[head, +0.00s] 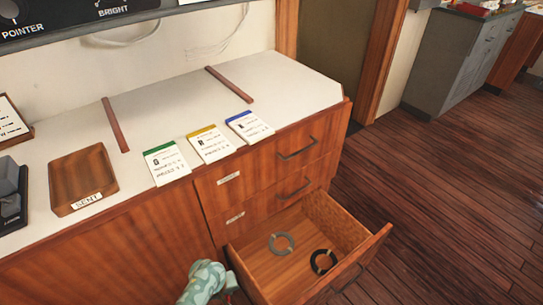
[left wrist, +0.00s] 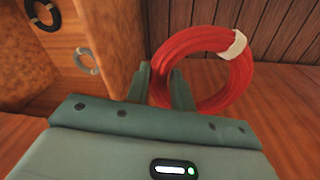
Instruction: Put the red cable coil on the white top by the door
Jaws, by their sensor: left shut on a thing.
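The red cable coil (left wrist: 205,42), bound with a white band, is gripped at its near left side between the fingers of my left gripper (left wrist: 160,80) in the left wrist view. The coil is clear of the open drawer, just outside its wall. In the head view my left arm shows at the bottom edge, and the coil is mostly hidden there. The white top (head: 290,85) is the cabinet's upper surface, and its right end is by the doorway (head: 340,50). My right gripper is in neither view.
An open wooden drawer (head: 322,208) juts out below, holding a grey coil (head: 281,243) and a black coil (head: 322,261). Green, yellow and blue-edged cards (head: 210,144) lie along the top's front edge. Wooden strips (head: 229,84) divide the top. Its right section is clear.

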